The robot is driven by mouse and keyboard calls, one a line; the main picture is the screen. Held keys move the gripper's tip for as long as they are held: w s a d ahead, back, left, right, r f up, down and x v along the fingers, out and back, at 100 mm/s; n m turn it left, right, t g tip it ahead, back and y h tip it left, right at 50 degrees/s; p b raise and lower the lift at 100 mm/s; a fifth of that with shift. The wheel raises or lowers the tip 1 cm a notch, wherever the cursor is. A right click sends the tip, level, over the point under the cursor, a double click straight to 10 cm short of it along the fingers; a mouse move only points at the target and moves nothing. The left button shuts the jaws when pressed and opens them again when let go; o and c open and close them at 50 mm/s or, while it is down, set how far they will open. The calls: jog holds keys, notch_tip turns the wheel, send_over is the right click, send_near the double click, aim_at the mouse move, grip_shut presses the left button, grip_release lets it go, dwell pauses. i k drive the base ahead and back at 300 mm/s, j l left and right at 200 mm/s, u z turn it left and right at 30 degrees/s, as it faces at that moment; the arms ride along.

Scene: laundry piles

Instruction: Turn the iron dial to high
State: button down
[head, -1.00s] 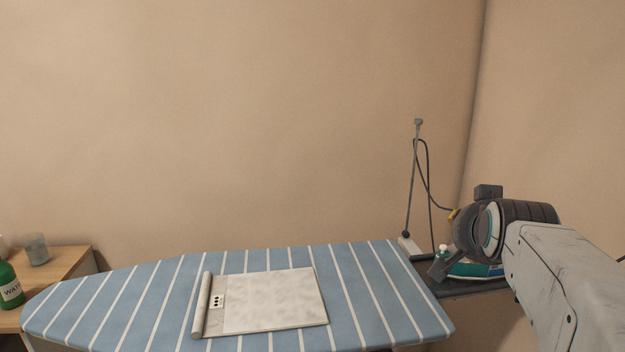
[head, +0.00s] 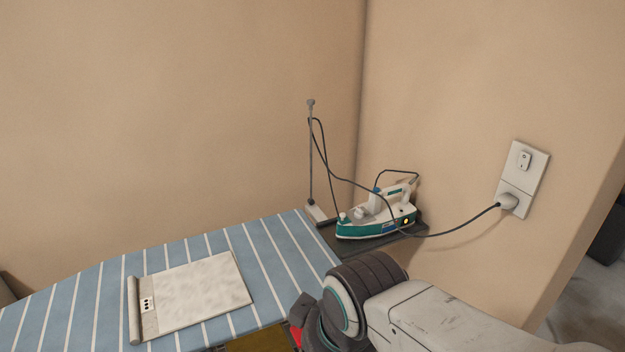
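The white and teal iron (head: 372,229) sits on a dark rest (head: 412,233) at the right end of the ironing board. A small pale knob (head: 361,211) stands on its upper front; I cannot read any dial setting. A yellow light (head: 406,221) shows at its rear. My gripper (head: 299,312) is low in the picture, in front of the iron and to its left, apart from it. Only a dark part with some red shows beside my wrist. Its fingertips are not clear, so I cannot tell whether it is open.
A cord (head: 460,230) runs from the iron to a wall outlet (head: 523,175). A thin cord stand (head: 310,150) rises left of the iron. Walls meet behind it.

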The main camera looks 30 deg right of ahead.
aim_at(358, 214)
jog(key=i+z, duration=0.2)
jog(key=z, duration=0.25)
jog(key=i+j+z, duration=0.15)
jog(key=z, duration=0.25)
jog(key=i+j+z, duration=0.15)
jog(key=z, duration=0.3)
